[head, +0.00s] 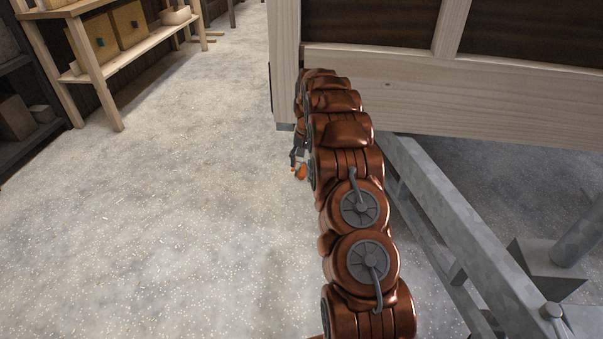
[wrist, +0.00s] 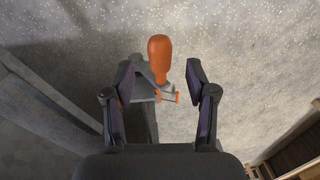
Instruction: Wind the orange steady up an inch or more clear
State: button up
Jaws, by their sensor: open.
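The orange steady shows in the wrist view as an orange rounded handle (wrist: 159,50) on a grey bracket or crank (wrist: 146,76). A smaller orange-ended pin (wrist: 168,97) sits just below the handle. My gripper (wrist: 165,64) is open, with one finger on each side of the handle in the picture. I see no finger touching it. In the head view a small orange part (head: 300,172) shows beside my arm, low by the trailer corner. My arm hides most of the steady there. How far its foot is from the floor cannot be seen.
The wooden hut wall (head: 400,85) stands above a grey steel trailer frame (head: 440,215) on the right. Pale speckled floor (head: 160,210) is open on the left. A wooden shelf with boxes (head: 125,60) stands at the back left.

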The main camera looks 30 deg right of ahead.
aim_at(302, 172)
jog(key=f, duration=0.4)
jog(key=shift+w+a+f, duration=0.1)
jog(key=shift+a+f, duration=0.1)
jog(key=shift+f, duration=0.1)
grip_shut()
dwell(0.4)
